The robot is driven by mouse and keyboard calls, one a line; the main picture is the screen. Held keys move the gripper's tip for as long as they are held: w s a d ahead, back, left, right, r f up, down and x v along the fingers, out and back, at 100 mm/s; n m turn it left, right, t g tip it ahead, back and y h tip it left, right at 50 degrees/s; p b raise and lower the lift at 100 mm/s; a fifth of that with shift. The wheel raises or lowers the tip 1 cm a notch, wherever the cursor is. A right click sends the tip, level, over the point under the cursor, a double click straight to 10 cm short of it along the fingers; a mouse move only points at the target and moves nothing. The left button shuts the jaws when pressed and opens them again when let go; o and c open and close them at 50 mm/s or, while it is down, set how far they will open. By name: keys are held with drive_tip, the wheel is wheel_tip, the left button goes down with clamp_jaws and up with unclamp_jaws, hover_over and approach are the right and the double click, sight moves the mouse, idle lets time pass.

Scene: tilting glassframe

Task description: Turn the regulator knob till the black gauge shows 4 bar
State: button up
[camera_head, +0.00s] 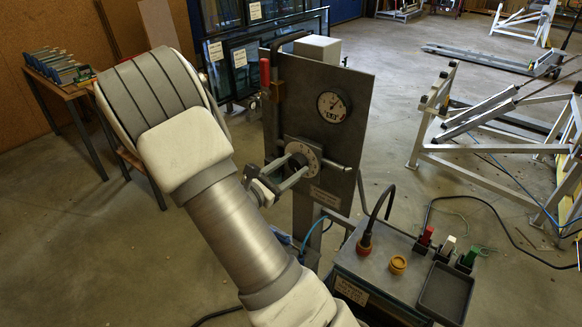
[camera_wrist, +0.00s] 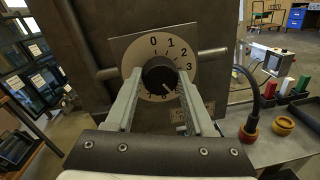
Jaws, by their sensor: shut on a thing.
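The regulator knob (camera_wrist: 160,75) is black and round, in front of a white scale plate (camera_wrist: 158,45) numbered from 0 upward. A light mark on the knob points to the lower right in the wrist view. My gripper (camera_wrist: 160,80) has one finger on each side of the knob and is shut on it. In the head view my gripper (camera_head: 288,172) reaches the plate from the lower left and partly covers the knob (camera_head: 298,160).
The grey upright panel (camera_head: 350,85) carries both gauge and knob. A red-handled valve (camera_head: 265,75) is at its left edge.

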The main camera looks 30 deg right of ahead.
drive_tip(key=shift+r+n+p, duration=0.1)
drive_tip(key=shift+n+p, duration=0.2)
drive_tip(key=shift+p, duration=0.1)
clamp_jaws()
drive_tip(key=shift+n+p, duration=0.85)
drive_tip(key=shift+n, duration=0.05)
drive_tip(key=shift+n+p, duration=1.4)
drive_tip(key=shift+n, duration=0.4)
drive_tip(key=o, duration=1.3)
unclamp_jaws()
drive_tip(key=shift+a, duration=0.1)
drive_tip(key=v, duration=1.1)
drive_tip(key=f+b+v, duration=0.1)
drive_tip(key=v, duration=0.5)
drive_tip(key=shift+s+a, duration=0.1)
drive_tip(key=shift+s, duration=0.1)
